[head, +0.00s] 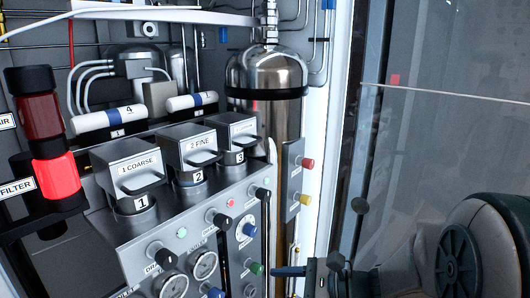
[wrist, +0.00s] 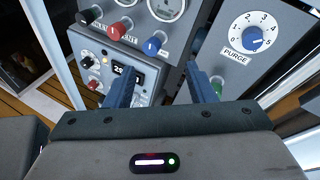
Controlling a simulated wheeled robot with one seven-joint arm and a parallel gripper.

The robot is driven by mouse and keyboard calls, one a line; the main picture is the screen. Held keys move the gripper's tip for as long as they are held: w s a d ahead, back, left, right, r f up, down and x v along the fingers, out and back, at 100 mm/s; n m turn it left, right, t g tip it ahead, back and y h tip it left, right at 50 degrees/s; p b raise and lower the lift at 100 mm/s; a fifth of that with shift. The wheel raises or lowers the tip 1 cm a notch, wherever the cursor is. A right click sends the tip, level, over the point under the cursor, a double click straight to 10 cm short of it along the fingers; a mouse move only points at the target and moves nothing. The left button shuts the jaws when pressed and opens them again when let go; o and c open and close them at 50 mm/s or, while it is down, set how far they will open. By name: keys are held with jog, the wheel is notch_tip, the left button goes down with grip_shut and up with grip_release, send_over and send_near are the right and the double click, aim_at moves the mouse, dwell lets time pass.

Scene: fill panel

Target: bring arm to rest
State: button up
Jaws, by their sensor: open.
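My gripper (wrist: 163,78) is open and empty in the wrist view, its two blue fingers well apart in front of the panel. In the head view my gripper (head: 288,271) shows at the bottom, right of the panel's lower knobs, with the blue fingers pointing left. My arm comes in from the lower right. The panel (head: 140,240) carries canisters labelled 1 COARSE (head: 128,168), 2 FINE (head: 190,155) and 3 (head: 232,135). In the wrist view the purge dial (wrist: 254,33) is right of the fingers. I cannot tell whether a finger touches the panel.
A red filter cylinder (head: 56,178) stands at the left. A steel tank (head: 268,72) stands behind the panel. A side box with red and yellow buttons (head: 298,180) is close above my gripper. A grey, partly see-through wall (head: 440,140) fills the right.

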jog(key=s+d+f+n+g+h, duration=0.3)
jog(key=s+n+g+h, duration=0.3)
jog(key=s+n, duration=0.45)
jog(key=d+r+n+t+h, duration=0.2)
jog(key=d+n+t+h, duration=0.2)
jog(key=d+n+h, duration=0.3)
jog(key=shift+w+d+r+h+p, duration=0.3)
jog(key=shift+w+d+h, duration=0.15)
jog(key=shift+d, duration=0.2)
jog(key=shift+n, duration=0.25)
dwell(1.6)
